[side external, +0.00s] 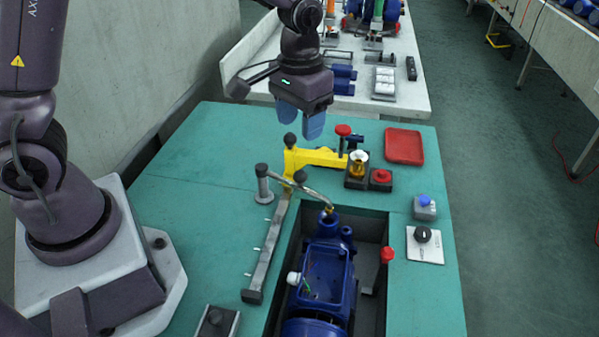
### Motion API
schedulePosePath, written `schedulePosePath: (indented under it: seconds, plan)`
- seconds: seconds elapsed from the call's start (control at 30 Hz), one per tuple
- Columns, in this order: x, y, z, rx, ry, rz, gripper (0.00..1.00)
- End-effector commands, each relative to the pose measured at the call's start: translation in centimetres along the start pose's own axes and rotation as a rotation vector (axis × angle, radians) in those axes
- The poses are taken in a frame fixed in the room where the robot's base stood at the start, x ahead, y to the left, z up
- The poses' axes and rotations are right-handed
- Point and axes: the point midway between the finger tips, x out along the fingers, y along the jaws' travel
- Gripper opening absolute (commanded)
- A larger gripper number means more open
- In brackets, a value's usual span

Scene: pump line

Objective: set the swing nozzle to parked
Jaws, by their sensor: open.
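The swing nozzle (317,195) looks like a thin bent metal tube with a dark round knob near its bend. It lies beside a short grey post (264,189); I cannot tell how they join. No parked mark is readable.
A long grey rail (268,250) lies left of the pump recess. A yellow cup (358,164), a red button (381,176), a red tray (404,147) and a dial plate (424,246) are to the right. The left green tabletop (190,185) is clear.

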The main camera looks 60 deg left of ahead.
Motion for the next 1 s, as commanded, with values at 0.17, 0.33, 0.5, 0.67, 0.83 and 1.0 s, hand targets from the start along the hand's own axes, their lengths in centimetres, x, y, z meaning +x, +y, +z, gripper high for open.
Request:
schedulePosePath:
  seconds: [0.17, 0.33, 0.5, 0.67, 0.83, 1.0]
  plan:
    - [3.3, 0.0, 0.1, 0.001, -0.007, -0.001, 0.54]
    - [6.9, -0.1, 0.2, 0.001, -0.007, -0.001, 0.54]
    - [9.9, -0.1, 0.2, 0.002, -0.006, -0.001, 0.54]
    - [11.5, 0.0, 0.1, 0.002, -0.002, 0.000, 0.54]
    - [12.1, 0.0, 0.1, 0.002, 0.000, 0.000, 0.54]
    - [12.1, 0.0, 0.1, 0.002, 0.000, 0.000, 0.54]
